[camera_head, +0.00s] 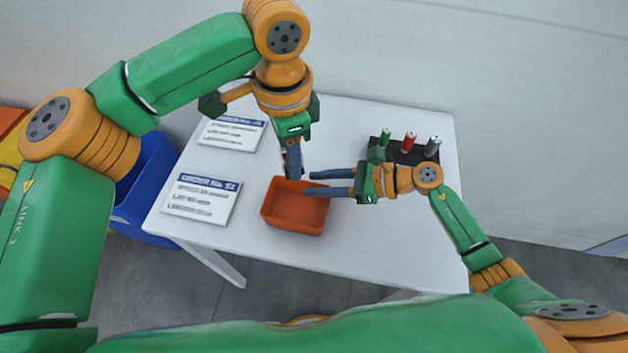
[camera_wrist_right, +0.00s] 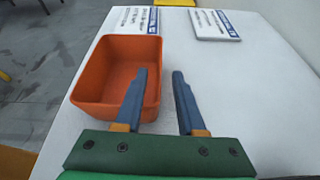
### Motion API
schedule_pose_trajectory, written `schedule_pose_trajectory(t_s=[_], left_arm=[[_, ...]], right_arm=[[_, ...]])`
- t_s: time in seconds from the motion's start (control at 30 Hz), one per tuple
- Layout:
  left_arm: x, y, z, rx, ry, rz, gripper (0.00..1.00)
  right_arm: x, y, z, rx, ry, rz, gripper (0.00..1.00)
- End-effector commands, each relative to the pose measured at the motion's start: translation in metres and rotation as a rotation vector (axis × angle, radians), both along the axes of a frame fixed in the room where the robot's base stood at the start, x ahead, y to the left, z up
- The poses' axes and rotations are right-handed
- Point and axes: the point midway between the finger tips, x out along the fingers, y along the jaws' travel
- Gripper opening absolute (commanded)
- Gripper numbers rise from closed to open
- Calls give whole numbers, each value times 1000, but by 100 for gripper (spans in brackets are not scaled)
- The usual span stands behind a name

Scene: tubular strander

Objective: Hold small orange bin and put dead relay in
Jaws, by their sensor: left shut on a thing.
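The small orange bin (camera_head: 292,222) stands upright on the white table and looks empty. It shows in the right wrist view (camera_wrist_right: 92,75). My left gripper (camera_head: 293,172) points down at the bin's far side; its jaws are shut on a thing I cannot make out. It is not seen in the right wrist view. My right gripper (camera_head: 318,183) is open and empty at the bin's far right part. In the right wrist view (camera_wrist_right: 160,90) one finger overlaps the bin's inside and the other is outside its rim. I cannot identify a dead relay.
Two printed boards, an upper (camera_head: 232,133) and a lower (camera_head: 201,198), lie on the table's left part. A dark rack (camera_head: 405,155) with green, red and grey cylinders stands at the back right. A blue container (camera_head: 152,185) is left of the table. The table's front right is clear.

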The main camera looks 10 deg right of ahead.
Motion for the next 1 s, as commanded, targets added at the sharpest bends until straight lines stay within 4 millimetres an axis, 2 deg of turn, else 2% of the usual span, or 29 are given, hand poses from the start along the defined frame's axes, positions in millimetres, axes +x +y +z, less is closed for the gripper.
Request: schedule_pose_trajectory(t_s=[0.17, 0.4, 0.43, 0.5, 0.57, 1.0], left_arm=[[0, 0, 0, 0, 0, 0, 0], [0, 0, 0, 0, 0, 0, 0], [0, 0, 0, 0, 0, 0, 0], [0, 0, 0, 0, 0, 0, 0], [0, 0, 0, 0, 0, 0, 0], [0, 0, 0, 0, 0, 0, 0]], right_arm=[[5, 15, -6, 1, 1, -2, 39], [5, 15, -7, 0, 1, -1, 39], [5, 15, -7, 0, 1, -1, 33], [5, 15, -7, 0, 1, -1, 14], [5, 15, -7, 0, 1, -2, 0], [5, 15, -7, 0, 1, -2, 0]])
